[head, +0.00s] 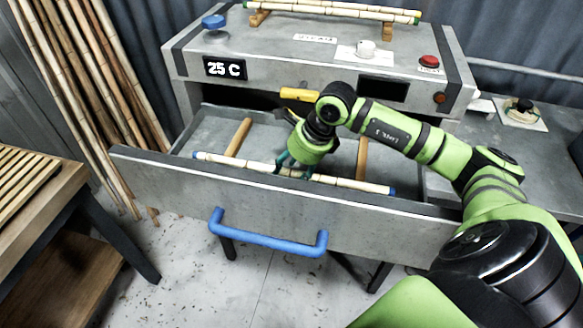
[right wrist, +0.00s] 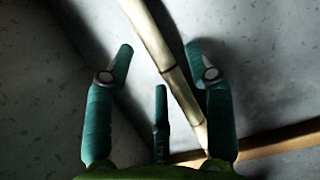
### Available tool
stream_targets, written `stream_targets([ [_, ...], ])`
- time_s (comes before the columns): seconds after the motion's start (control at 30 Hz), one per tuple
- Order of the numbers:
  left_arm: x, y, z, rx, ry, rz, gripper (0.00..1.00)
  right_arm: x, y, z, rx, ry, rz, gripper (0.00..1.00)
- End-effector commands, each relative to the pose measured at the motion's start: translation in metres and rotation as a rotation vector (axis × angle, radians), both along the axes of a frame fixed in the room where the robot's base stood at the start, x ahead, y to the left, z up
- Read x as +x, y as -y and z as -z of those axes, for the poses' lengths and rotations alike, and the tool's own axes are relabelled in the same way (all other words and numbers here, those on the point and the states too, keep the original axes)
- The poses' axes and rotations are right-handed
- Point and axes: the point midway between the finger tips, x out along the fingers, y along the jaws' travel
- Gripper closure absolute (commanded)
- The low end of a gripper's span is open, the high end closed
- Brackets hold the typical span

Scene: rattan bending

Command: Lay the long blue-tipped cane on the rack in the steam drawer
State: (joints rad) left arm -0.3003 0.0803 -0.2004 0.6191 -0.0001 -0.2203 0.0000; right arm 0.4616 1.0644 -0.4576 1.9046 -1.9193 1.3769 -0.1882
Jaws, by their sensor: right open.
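The long blue-tipped cane (head: 345,182) lies lengthwise in the open steam drawer (head: 180,180), close behind its front wall. Both blue ends show. The rack's two wooden bars, left (head: 238,137) and right (head: 362,157), run front to back, and the cane crosses their near ends. My right gripper (head: 284,161) is over the middle of the cane. In the right wrist view, my right gripper (right wrist: 159,62) is open, with the cane (right wrist: 163,55) passing between its spread fingers and one wooden bar (right wrist: 270,141) below. Whether a finger touches the cane is unclear. My left gripper is out of view.
The steamer body (head: 300,45) stands behind the drawer, with a 25 C display (head: 225,68) and green-tipped canes (head: 345,11) on top. A blue handle (head: 268,240) juts from the drawer front. Canes lean at left; a slatted table (head: 40,190) stands nearby.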

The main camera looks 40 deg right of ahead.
Motion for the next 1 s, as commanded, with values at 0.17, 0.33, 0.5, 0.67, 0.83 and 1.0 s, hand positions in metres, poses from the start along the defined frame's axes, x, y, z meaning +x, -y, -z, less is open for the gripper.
stream_targets([
  [0.17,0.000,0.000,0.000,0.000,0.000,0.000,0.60,-0.001,0.003,-0.009,-0.001,0.003,0.001,0.46],
  [0.33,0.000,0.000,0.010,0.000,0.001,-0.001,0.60,-0.011,0.011,-0.038,-0.004,0.006,0.001,0.46],
  [0.5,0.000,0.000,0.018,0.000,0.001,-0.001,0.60,-0.022,0.020,-0.073,-0.003,0.006,0.001,0.46],
  [0.67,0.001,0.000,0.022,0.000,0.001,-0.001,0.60,-0.030,0.026,-0.098,-0.001,0.004,0.002,0.46],
  [0.83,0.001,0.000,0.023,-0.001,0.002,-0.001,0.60,-0.035,0.029,-0.111,0.000,0.001,0.000,0.46],
  [1.0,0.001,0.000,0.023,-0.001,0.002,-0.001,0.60,-0.036,0.029,-0.114,0.000,0.000,0.000,0.46],
])
